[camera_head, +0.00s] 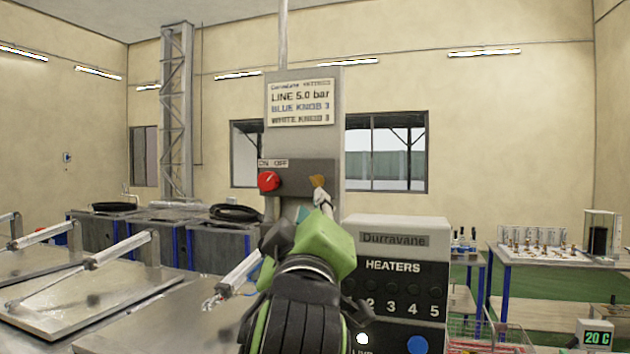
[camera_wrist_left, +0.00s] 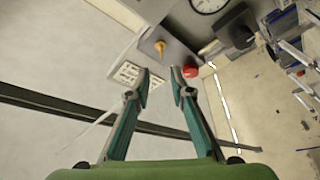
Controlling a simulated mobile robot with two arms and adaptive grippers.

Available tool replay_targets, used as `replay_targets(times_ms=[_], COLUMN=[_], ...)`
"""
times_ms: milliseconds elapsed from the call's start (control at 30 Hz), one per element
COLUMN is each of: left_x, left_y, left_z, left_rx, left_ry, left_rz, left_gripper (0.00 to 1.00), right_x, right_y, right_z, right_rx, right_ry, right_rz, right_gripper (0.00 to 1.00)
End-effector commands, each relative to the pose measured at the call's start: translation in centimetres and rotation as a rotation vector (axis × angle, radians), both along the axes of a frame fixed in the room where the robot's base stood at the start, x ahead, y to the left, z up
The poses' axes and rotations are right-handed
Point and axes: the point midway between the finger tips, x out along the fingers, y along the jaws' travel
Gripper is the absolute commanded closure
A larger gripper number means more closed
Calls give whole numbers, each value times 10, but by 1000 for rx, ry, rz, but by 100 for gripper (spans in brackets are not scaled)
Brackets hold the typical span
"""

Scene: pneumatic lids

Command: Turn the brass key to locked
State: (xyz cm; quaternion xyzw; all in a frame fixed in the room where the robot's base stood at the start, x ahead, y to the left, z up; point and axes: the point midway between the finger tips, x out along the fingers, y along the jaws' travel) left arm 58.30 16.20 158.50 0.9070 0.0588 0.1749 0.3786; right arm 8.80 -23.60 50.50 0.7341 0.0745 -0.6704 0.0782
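The brass key (camera_head: 318,181) sits on the grey front of the control box, right of the red knob. In the left wrist view the brass key (camera_wrist_left: 160,47) shows beyond the fingertips, with nothing between the fingers. I cannot tell which way it is turned. My left gripper (camera_head: 312,206) is just below the key in the head view, partly hidden by its own green body. In the wrist view the left gripper (camera_wrist_left: 161,78) is open and empty, its two teal fingers apart. My right gripper is in neither view.
The red knob (camera_head: 268,181) is close beside the key. A line-pressure sign (camera_head: 300,102) is above it. A heaters panel (camera_head: 397,267) stands at lower right. Metal lids (camera_head: 95,285) with cylinders fill the left. A bench with bottles (camera_head: 540,252) is at far right.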

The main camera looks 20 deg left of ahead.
Motion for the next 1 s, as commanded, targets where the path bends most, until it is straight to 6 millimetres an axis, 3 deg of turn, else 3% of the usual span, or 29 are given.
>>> replay_targets(times_ms=[33, 300, 500, 967, 1000], left_x=[10, 65, 92, 104, 104], left_y=[4, 18, 24, 27, 27], left_z=[8, 24, 30, 29, 29], left_rx=[5, 5, 3, 2, 2], left_ry=[5, 6, 5, 2, 2], left_rz=[5, 4, 3, 0, 0], left_gripper=[79, 79, 79, 79, 90], right_x=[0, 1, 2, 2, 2], right_y=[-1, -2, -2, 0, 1], right_z=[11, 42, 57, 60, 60], right_rx=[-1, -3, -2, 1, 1], right_ry=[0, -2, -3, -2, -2], right_rz=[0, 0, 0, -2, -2], right_gripper=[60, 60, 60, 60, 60])
